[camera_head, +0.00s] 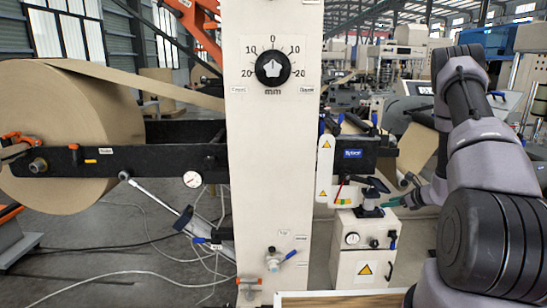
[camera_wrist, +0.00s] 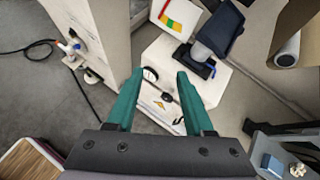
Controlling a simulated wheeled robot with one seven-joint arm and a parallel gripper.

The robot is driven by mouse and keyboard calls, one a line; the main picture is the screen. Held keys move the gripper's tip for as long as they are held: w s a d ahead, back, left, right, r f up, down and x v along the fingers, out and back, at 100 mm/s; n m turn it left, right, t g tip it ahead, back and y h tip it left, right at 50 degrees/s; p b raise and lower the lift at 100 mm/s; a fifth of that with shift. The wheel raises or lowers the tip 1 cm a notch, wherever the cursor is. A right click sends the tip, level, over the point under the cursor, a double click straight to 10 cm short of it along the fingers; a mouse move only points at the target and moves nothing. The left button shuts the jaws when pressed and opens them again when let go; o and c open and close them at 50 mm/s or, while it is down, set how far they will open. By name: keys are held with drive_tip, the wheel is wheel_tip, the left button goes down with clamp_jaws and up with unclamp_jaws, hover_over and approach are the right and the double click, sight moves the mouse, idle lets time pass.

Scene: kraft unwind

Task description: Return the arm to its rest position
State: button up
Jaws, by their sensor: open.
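My gripper (camera_wrist: 160,95) shows in the wrist view with two teal fingers spread apart and nothing between them. Beyond the fingers is a white cabinet (camera_wrist: 165,55) with a gauge and a warning triangle. In the head view my grey arm fills the right side, bent, with its forearm reaching away toward the machine. A small teal part of my gripper (camera_head: 392,204) shows beside the white cabinet (camera_head: 345,268); most of the gripper is hidden or too small to make out there.
A cream column (camera_head: 268,170) with a dial (camera_head: 272,68) stands in the middle. A large kraft paper roll (camera_head: 75,130) is at the left on a black arm. Hoses (camera_head: 150,275) lie on the grey floor.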

drive_tip(key=s+a+r+n+g+y, duration=0.1)
drive_tip(key=s+a+r+n, duration=0.25)
drive_tip(key=a+r, duration=0.45)
drive_tip(key=s+a+r+n+g+y, duration=0.1)
drive_tip(key=s+a+r+n+g, duration=0.25)
drive_tip(key=r, duration=0.85)
drive_tip(key=s+a+r+n+t+y, duration=0.1)
drive_tip(key=s+a+r+n, duration=0.1)
drive_tip(key=a+r+n, duration=0.65)
drive_tip(key=s+r+n+h, duration=0.2)
drive_tip(key=s+r, duration=0.3)
drive_tip(key=s, duration=0.3)
drive_tip(key=s+r+n+h, duration=0.2)
drive_tip(key=s+r+n, duration=0.2)
drive_tip(key=s, duration=0.5)
drive_tip(key=s+r+n+t+h, duration=0.1)
drive_tip(key=s+r+n+h, duration=0.1)
drive_tip(key=s+r, duration=0.4)
drive_tip(key=shift+s+a+n, duration=0.4)
drive_tip(key=shift+s+n, duration=0.35)
drive_tip(key=shift+s, duration=0.65)
